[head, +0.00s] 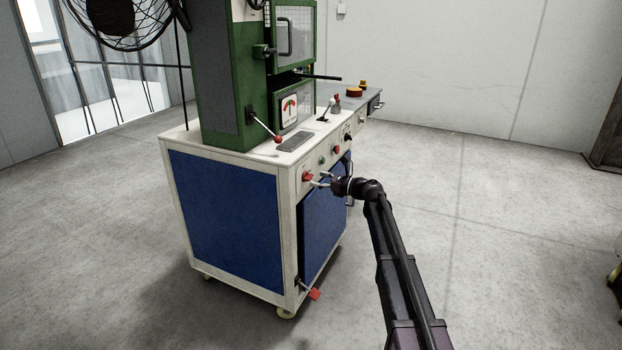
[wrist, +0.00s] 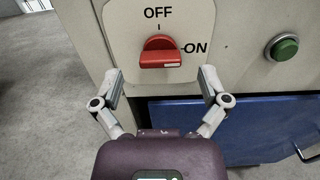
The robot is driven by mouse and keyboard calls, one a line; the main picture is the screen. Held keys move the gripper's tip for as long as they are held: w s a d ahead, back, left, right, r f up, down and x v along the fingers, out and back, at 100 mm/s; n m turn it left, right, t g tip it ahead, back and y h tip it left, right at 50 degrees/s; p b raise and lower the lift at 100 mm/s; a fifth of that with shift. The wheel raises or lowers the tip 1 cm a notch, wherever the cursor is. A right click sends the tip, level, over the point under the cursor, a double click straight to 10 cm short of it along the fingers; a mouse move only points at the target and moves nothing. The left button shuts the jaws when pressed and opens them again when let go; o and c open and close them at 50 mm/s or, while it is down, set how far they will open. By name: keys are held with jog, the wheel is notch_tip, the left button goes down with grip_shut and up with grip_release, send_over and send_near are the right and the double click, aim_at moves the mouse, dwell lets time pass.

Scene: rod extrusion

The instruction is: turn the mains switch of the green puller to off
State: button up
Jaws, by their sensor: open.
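The green puller (head: 228,75) stands on a white cabinet with blue panels. Its red mains switch (head: 308,176) is at the near left end of the cabinet's front panel. In the wrist view the red switch (wrist: 160,52) sits on a light plate with OFF printed above and ON to the right. Its handle lies horizontal, with its white mark at the right, towards ON. My gripper (head: 319,179) is in front of the switch. In the wrist view my gripper (wrist: 161,79) is open and empty, its fingertips apart on either side, just below the switch.
A green button (wrist: 283,47) is right of the switch. A red-knobbed lever (head: 265,129) rises above the panel. A red pedal (head: 314,294) sticks out low at the cabinet's front corner. A black fan (head: 118,18) stands behind left. The floor around is clear.

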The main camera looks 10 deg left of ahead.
aim_at(308, 177)
jog(key=shift+x, duration=1.35)
jog(key=shift+c, duration=0.2)
jog(key=c, duration=1.1)
